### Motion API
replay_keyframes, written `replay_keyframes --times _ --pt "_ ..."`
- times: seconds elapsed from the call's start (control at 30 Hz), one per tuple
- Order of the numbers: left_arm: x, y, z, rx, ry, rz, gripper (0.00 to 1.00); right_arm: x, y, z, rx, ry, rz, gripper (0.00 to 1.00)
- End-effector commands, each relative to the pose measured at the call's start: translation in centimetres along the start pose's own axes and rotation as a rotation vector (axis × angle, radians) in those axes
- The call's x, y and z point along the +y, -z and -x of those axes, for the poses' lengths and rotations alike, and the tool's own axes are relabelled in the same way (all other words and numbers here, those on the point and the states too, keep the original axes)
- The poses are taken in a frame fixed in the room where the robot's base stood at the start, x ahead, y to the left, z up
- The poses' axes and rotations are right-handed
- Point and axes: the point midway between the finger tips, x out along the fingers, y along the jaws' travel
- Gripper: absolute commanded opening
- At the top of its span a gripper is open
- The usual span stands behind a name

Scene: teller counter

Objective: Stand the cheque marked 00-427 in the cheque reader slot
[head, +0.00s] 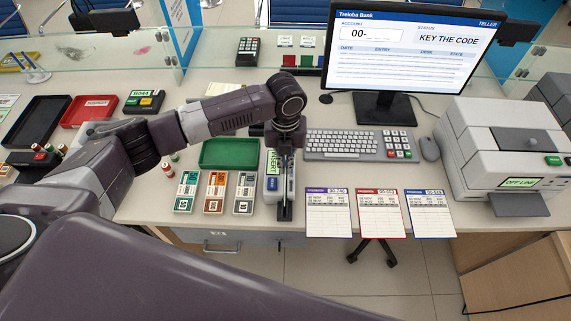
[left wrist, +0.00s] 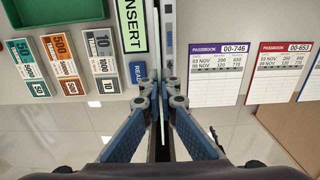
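The cheque reader (head: 272,190) is a narrow pale unit at the counter's front edge with a green INSERT label; it also shows in the left wrist view (left wrist: 167,22), with a blue READ label. My left gripper (head: 285,168) points down over it and hides much of its slot. In the left wrist view its blue fingers (left wrist: 161,90) are close together around a thin pale sheet (left wrist: 161,125) seen edge-on, which looks like the cheque. Its number cannot be read, and I cannot tell how far its lower edge sits in the slot. My right gripper is out of view.
Banknote bundles (head: 214,192) and a green tray (head: 230,153) lie left of the reader. Several passbooks (head: 328,213) lie along the front edge to its right. A keyboard (head: 343,145), monitor (head: 410,52) and grey machine (head: 510,150) stand behind and right.

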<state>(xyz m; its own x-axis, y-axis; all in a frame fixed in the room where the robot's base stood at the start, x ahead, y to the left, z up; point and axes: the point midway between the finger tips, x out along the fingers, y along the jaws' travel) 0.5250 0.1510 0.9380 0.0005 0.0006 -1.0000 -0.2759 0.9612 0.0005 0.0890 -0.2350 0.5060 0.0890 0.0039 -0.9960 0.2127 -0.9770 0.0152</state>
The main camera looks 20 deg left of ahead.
Motion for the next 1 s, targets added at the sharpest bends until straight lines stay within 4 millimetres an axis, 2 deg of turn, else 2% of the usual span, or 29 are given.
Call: replay_keyframes --times 0.13,0.7,1.0 --pt "0.0 0.0 -1.0 0.000 0.000 0.000 0.00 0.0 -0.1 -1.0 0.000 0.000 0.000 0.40" --pt "0.0 0.0 -3.6 0.001 0.000 0.001 0.00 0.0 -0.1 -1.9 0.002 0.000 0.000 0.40" --pt "0.0 0.0 -4.0 0.000 0.000 0.001 0.00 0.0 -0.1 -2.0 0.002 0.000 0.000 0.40"
